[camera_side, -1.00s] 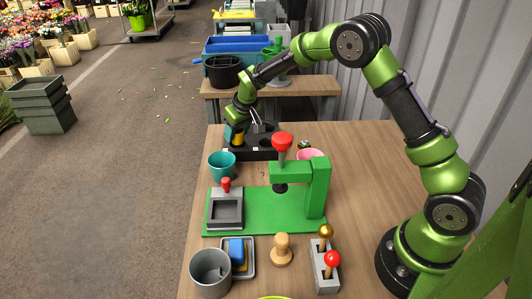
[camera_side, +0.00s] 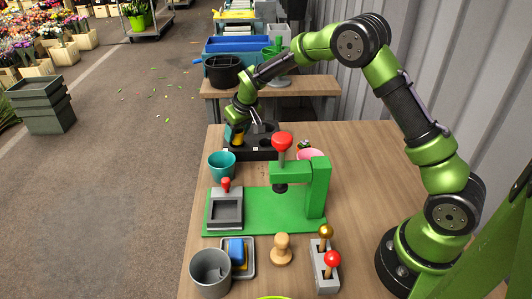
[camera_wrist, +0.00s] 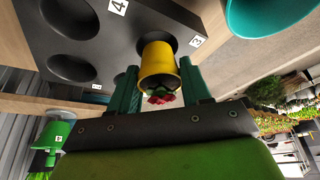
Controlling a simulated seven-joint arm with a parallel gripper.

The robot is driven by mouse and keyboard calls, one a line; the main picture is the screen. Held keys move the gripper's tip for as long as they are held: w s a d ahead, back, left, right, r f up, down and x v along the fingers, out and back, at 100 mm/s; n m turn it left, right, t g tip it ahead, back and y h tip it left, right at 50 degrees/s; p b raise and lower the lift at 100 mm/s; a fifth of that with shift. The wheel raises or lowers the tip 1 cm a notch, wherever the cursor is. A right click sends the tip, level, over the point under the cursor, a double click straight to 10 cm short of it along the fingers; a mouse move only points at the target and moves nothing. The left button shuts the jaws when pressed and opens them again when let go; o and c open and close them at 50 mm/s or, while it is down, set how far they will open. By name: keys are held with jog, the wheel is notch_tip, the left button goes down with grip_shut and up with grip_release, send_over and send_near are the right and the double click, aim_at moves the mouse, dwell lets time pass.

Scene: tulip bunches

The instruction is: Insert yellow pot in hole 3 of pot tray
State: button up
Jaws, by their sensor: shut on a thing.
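The yellow pot (camera_wrist: 158,66) has red blooms and green leaves at its mouth. In the wrist view it is between the two green fingers of my gripper (camera_wrist: 160,86), which is shut on it. The black pot tray (camera_wrist: 117,42) has round holes marked with number labels. The pot's base overlaps the dark hole beside label 3 (camera_wrist: 196,41); how deep it sits is hidden. In the side view, my gripper (camera_side: 236,129) is at the left end of the tray (camera_side: 262,154), with the yellow pot (camera_side: 238,140) partly hidden there.
A teal pot (camera_side: 222,165) stands just in front of the tray and also shows in the wrist view (camera_wrist: 268,16). A green press stand (camera_side: 315,190) with a red knob (camera_side: 282,140) is in front of the tray. A pink pot (camera_side: 310,155) is behind the press.

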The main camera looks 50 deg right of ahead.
jog(key=shift+f, duration=0.85)
jog(key=o, duration=1.1)
jog(key=shift+d, duration=0.1)
jog(key=shift+a+v, duration=0.2)
jog(key=shift+v, duration=8.3)
